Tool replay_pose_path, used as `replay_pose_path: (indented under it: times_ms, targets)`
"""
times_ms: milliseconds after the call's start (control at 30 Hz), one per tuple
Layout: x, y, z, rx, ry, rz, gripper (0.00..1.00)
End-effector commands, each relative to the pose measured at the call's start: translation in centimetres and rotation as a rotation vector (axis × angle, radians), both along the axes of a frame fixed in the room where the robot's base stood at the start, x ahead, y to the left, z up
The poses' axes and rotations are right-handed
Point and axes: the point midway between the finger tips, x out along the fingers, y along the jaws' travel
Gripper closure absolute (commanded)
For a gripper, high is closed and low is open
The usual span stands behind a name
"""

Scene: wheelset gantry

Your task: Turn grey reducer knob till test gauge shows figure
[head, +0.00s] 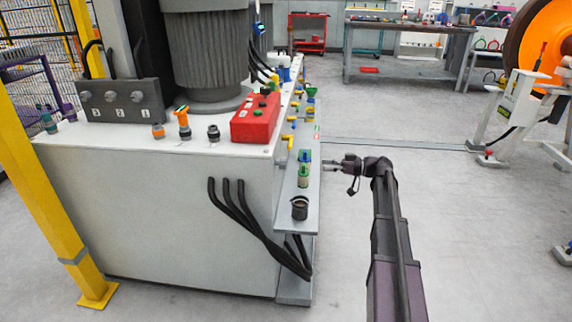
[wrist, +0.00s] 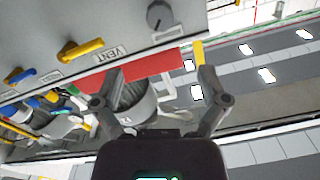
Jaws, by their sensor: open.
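A dark grey round knob (wrist: 159,14) with a pale mark sits on the grey panel at the top of the wrist view, beyond my fingertips. A small plate beside it is too slanted to read, so I cannot tell for sure that it is the reducer knob. My gripper (wrist: 160,78) is open and empty, apart from the knob. In the head view my gripper (head: 337,165) is just right of the cabinet's narrow side shelf (head: 290,218). I cannot make out the test gauge or its reading in either view.
A yellow lever marked VENT (wrist: 82,49) and another yellow lever (wrist: 19,75) sit along the panel. The white cabinet (head: 150,215) carries a red box (head: 255,118). Black hoses (head: 250,226) hang at its front corner. Floor (head: 470,220) right of my arm is clear.

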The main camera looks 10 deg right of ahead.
Motion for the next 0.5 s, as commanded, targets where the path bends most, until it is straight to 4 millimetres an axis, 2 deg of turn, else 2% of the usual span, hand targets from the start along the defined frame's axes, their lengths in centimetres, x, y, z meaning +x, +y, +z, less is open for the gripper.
replay_pose_path:
  times_ms: [167, 500]
  targets:
    - [0.3, 1.3, 0.0, -0.001, 0.000, 0.001, 0.07]
    - [1.6, 5.8, 0.0, 0.000, 0.001, 0.002, 0.07]
